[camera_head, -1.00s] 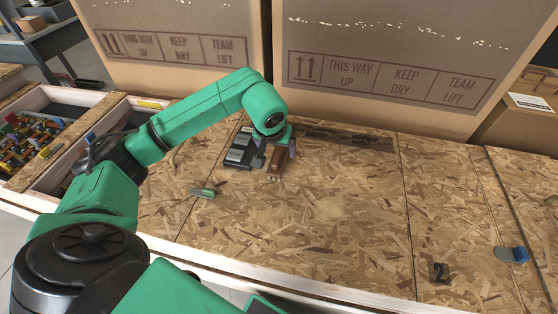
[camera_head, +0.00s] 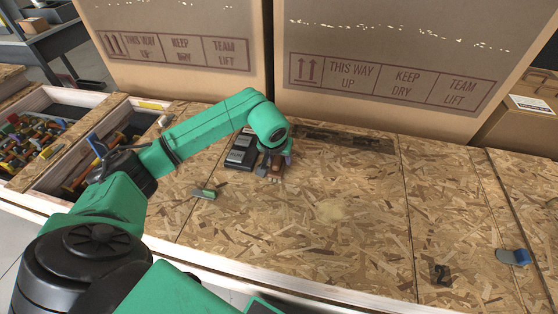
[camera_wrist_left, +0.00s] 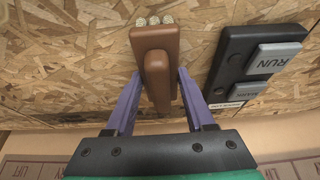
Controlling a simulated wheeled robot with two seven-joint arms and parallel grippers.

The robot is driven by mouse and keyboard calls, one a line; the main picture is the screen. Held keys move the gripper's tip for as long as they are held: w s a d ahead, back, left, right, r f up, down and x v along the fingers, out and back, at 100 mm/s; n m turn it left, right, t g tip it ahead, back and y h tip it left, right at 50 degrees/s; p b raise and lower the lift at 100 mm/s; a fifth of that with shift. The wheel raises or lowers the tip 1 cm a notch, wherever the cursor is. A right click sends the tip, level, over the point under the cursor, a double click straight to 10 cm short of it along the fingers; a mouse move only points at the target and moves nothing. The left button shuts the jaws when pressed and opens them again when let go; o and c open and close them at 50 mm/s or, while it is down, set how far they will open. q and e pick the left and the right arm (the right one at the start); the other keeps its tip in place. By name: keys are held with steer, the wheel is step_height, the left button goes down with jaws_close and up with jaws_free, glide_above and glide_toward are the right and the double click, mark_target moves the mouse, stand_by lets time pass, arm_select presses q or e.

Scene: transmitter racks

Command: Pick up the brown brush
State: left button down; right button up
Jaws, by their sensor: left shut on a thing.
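The brown brush (camera_wrist_left: 157,72) lies on the chipboard surface in the left wrist view, its pale bristles toward the top. Its handle runs between the two purple fingers of my left gripper (camera_wrist_left: 158,97), which is shut on it. In the head view the brush (camera_head: 277,172) shows only in part, under my left gripper (camera_head: 274,160), beside the dark button box. My right gripper is not in view.
The black box with grey buttons (camera_head: 240,152) stands just left of the brush; it also shows in the wrist view (camera_wrist_left: 262,62). A green-handled item (camera_head: 205,193) and a blue item (camera_head: 514,257) lie on the board. Large cartons (camera_head: 400,55) stand behind. The board's middle is clear.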

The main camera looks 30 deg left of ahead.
arm_select(q)
steer(key=shift+r, duration=0.5)
step_height(320, 180, up, 19)
steer(key=p, duration=0.2)
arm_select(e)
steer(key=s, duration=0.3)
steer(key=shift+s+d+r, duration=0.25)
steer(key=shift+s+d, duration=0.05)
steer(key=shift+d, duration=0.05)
